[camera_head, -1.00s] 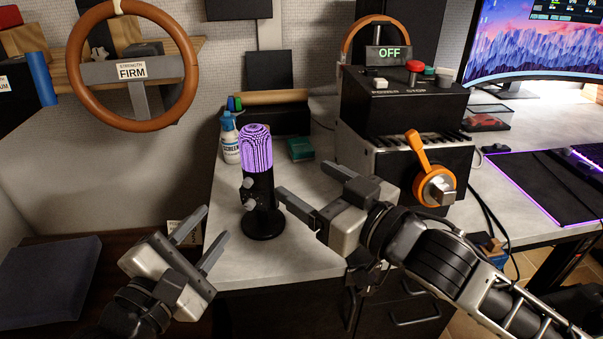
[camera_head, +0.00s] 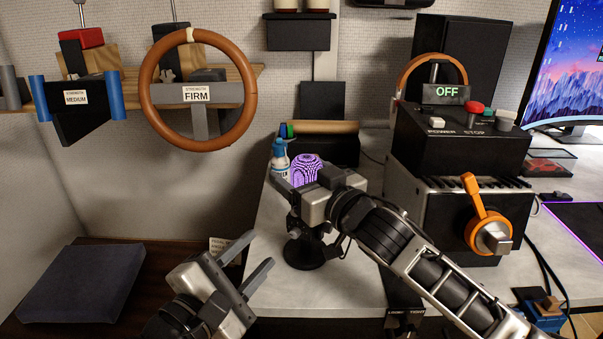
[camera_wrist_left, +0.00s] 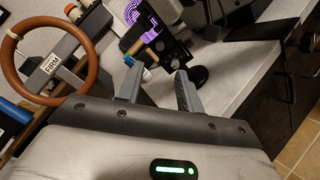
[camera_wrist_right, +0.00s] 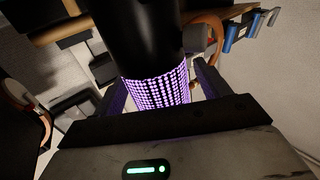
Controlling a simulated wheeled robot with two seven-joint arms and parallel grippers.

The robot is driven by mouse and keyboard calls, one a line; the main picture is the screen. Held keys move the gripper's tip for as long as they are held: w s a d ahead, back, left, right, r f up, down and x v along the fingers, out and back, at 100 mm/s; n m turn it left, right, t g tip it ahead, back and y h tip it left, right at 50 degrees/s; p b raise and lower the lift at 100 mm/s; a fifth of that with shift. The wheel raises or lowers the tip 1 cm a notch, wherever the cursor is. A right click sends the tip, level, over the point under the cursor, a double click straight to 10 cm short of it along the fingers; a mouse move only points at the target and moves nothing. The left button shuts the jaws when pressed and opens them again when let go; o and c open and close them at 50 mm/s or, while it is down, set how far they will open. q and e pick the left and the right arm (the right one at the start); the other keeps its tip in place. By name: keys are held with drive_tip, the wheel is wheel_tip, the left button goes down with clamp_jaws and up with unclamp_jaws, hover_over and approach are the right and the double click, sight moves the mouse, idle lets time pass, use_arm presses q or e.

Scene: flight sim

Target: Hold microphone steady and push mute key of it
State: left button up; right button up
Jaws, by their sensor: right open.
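The microphone (camera_head: 306,169) stands upright on its round black base on the grey desk, its purple-lit mesh top showing above my right gripper. My right gripper (camera_head: 292,203) is open, with its fingers around the microphone's upper body. In the right wrist view the mesh (camera_wrist_right: 158,90) lies between the two fingers. The microphone also shows in the left wrist view (camera_wrist_left: 157,20), partly covered by my right gripper. My left gripper (camera_head: 257,256) is open and empty, left of and lower than the microphone base. The mute key cannot be made out.
A white-and-blue spray bottle (camera_head: 280,160) stands just behind the microphone. A black control box (camera_head: 460,150) with an orange lever is to the right. A steering wheel (camera_head: 198,90) hangs at the upper left. The desk (camera_head: 355,285) is clear in front of the microphone.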

drive_tip(key=shift+w+a, duration=0.1)
drive_tip(key=shift+w, duration=0.05)
drive_tip(key=c, duration=1.5)
use_arm(q)
clamp_jaws()
use_arm(e)
drive_tip(key=shift+c, duration=0.4)
